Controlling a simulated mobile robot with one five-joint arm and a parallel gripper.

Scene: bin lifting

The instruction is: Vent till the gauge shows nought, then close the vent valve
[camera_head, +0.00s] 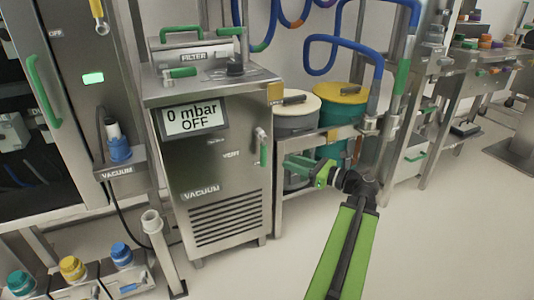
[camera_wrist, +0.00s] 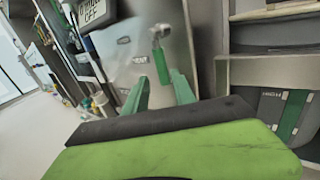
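The steel vacuum unit (camera_head: 220,165) has a gauge display (camera_head: 193,118) that reads 0 mbar and OFF. The display also shows, partly cut off, in the wrist view (camera_wrist: 93,12). The vent valve (camera_head: 263,152) is a green lever on a metal stem, right of the VENT label, hanging down. In the wrist view the green lever (camera_wrist: 161,65) lies beyond and between my fingertips. My gripper (camera_head: 288,166) is right of the lever, apart from it. Its two green fingers (camera_wrist: 160,85) are spread and nothing is held between them.
Lidded drums (camera_head: 342,94) stand on a steel frame at the right. A metal post (camera_head: 160,245) and small capped containers (camera_head: 73,270) stand at lower left. Floor at right is clear.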

